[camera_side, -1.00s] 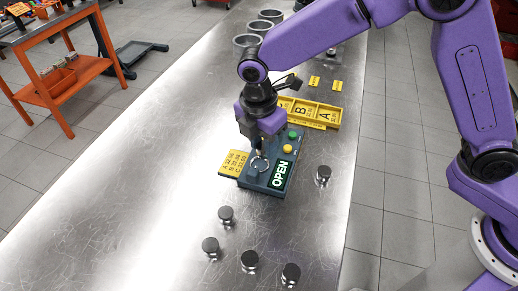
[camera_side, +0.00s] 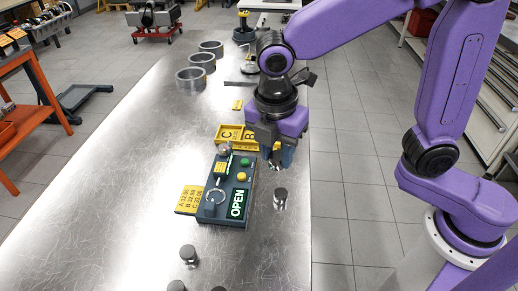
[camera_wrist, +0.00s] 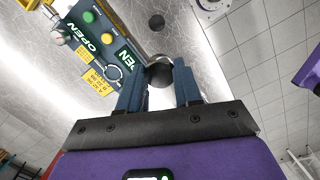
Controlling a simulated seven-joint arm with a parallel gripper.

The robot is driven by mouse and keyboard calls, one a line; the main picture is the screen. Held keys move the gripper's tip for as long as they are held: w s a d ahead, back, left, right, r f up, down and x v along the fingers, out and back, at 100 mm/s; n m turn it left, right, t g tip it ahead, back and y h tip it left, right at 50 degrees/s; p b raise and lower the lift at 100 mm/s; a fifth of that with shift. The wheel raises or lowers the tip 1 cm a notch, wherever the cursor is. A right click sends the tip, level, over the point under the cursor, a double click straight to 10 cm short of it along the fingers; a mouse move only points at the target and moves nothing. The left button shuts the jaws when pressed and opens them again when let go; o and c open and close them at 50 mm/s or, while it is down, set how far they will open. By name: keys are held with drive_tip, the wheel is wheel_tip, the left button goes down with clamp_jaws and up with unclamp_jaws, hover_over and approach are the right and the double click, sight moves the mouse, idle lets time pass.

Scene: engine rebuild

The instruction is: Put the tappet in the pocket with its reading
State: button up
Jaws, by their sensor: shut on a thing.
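My gripper (camera_side: 274,160) is shut on a dark-topped tappet, which shows between the blue fingers in the wrist view (camera_wrist: 160,73). In the side view the fingers mostly hide it. The gripper hangs to the right of the dark gauge box (camera_side: 240,205), in front of the yellow pocket tray (camera_side: 222,139). Pocket letter C shows and B partly; the right end is hidden behind my gripper. The gauge display (camera_side: 237,204) reads OPEN, and its round seat (camera_side: 215,197) looks empty. A yellow card (camera_side: 188,199) with A, B and C values lies left of it.
A loose tappet (camera_side: 280,198) stands on the table just right of the gauge. Other tappets (camera_side: 188,256) stand at the front. Metal rings (camera_side: 190,80) stand at the back left. The table's right edge is close to my gripper; the table's left is clear.

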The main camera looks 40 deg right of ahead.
drive_tip(key=w+d+f+m, duration=0.1)
drive_tip(key=w+d+m, duration=0.4)
drive_tip(key=w+d, duration=0.7)
drive_tip(key=shift+g, duration=0.3)
drive_tip(key=w+f, duration=0.3)
drive_tip(key=w, duration=0.1)
drive_tip(key=w+f, duration=0.6)
drive_tip(key=w, duration=0.1)
drive_tip(key=shift+w+d+f, duration=0.2)
drive_tip(key=shift+w+f, duration=0.3)
drive_tip(key=shift+f, duration=1.65)
drive_tip(key=shift+f, duration=0.2)
drive_tip(key=o, duration=0.7)
drive_tip(key=shift+o, duration=0.2)
